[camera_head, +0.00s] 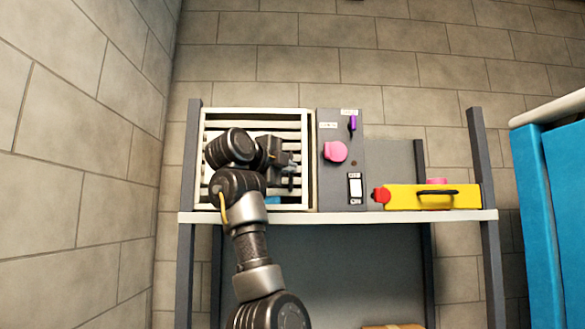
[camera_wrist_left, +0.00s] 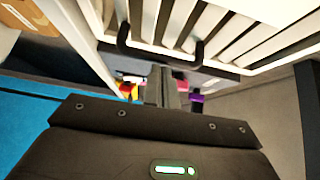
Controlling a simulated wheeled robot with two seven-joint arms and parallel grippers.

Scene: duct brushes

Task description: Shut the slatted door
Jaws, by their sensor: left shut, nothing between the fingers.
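The slatted door (camera_head: 282,126) is cream, with horizontal slats, and sits in the front of a cream-framed box at the left of the shelf. In the left wrist view the slatted door (camera_wrist_left: 235,35) fills the upper right, with its black bar handle (camera_wrist_left: 160,52). The door looks close to its frame; whether a small gap is left, I cannot tell. My left gripper (camera_head: 290,166) is in front of the door's right part, near the handle, and my arm hides much of the slats. In the left wrist view its fingers (camera_wrist_left: 161,86) are together and empty. My right gripper is not in view.
Right of the door is a grey panel (camera_head: 335,185) with a pink knob (camera_head: 335,151), a purple switch (camera_head: 352,123) and a white rocker. A yellow case (camera_head: 425,197) lies farther right on the white-edged shelf (camera_head: 360,217). A blue cabinet (camera_head: 560,220) stands at right.

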